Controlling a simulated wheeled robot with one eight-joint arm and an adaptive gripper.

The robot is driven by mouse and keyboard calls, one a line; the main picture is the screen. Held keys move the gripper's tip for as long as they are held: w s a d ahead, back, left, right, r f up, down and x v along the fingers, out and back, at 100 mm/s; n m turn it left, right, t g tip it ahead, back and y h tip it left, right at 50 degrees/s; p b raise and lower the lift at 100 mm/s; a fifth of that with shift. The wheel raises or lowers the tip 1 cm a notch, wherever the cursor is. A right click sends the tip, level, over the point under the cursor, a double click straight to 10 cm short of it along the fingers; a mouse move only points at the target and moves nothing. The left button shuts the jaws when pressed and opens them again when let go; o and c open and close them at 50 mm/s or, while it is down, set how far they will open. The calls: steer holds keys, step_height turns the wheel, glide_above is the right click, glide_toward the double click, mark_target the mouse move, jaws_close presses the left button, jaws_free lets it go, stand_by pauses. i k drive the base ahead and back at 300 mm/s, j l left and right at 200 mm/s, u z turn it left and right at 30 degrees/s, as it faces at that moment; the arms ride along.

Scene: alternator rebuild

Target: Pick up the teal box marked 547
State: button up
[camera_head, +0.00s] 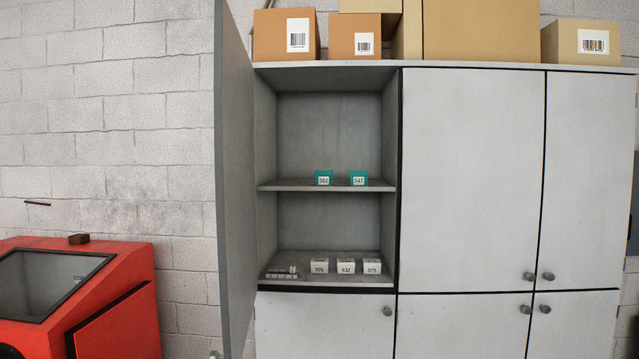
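The teal box marked 547 (358,178) stands upright on the middle shelf of the open cabinet, near the shelf's front edge and right of centre. A second teal box (323,178) stands to its left with a gap between them; its label is small and looks like 502 or 503. My gripper is not in view.
The open cabinet door (231,180) juts forward on the left. White boxes marked 932 (345,266) and others sit on the lower shelf (325,283). Cardboard boxes (286,35) stand on top. A red cabinet (120,290) with a window stands at the lower left.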

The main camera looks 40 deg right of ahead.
mark_target(357, 178)
steer(key=z, duration=1.4)
